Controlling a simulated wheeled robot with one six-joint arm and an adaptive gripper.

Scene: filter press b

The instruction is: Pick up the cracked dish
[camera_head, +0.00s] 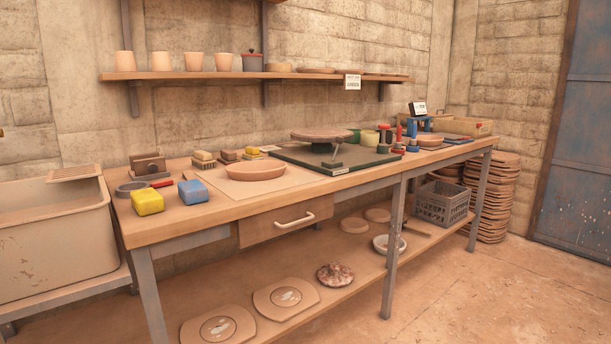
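A shallow terracotta-coloured dish (255,171) rests upright on a pale board on the workbench, left of the dark green mat. A pale round dish (388,245) lies on the lower shelf, partly behind a table leg. Another shallow dish (429,142) sits at the right part of the bench top. At this size I cannot make out a crack on any of them, so I cannot tell which is the cracked dish. My gripper is not in view.
The workbench (183,224) has a yellow sponge (147,202) and a blue one (193,193) at its left front. A turntable (322,135) stands on the green mat (362,161). A sink (48,245) adjoins on the left. The floor (480,300) in front right is clear.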

